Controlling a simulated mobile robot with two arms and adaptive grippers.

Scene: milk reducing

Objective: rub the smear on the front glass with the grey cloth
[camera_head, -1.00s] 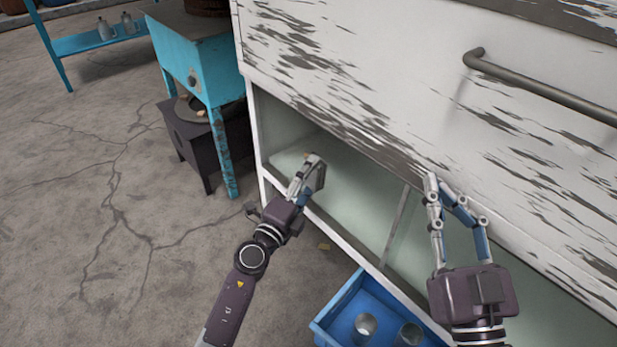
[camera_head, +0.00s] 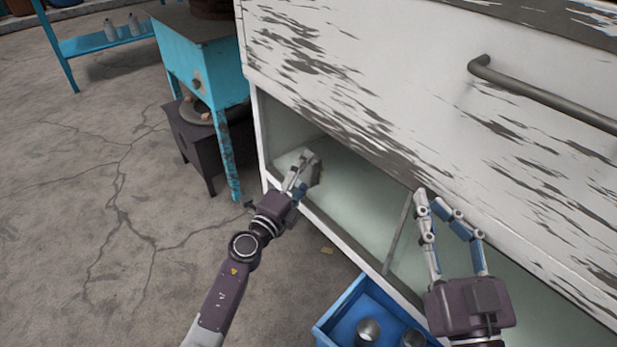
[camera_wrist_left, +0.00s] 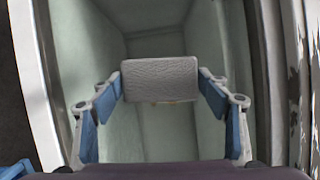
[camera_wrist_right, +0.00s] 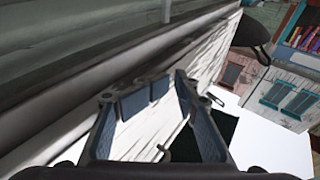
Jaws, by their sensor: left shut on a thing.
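My left gripper (camera_head: 303,172) is shut on the grey cloth (camera_wrist_left: 160,80), a textured grey pad between its fingers in the left wrist view. In the head view the cloth (camera_head: 313,174) is at the lower left part of the white case, by the pale green front glass (camera_head: 345,190). Whether it touches the glass I cannot tell. Small yellowish marks (camera_wrist_left: 165,103) show just below the cloth in the left wrist view; whether they are the smear is unclear. My right gripper (camera_head: 432,200) is empty in front of the case; its fingertips look close together, but contact is unclear.
A blue crate (camera_head: 340,318) with metal cups stands on the floor below the case. The case's upper panel has peeling white paint and a metal handle (camera_head: 540,95). A turquoise stand (camera_head: 205,75) is at its left. Cracked floor lies clear at left.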

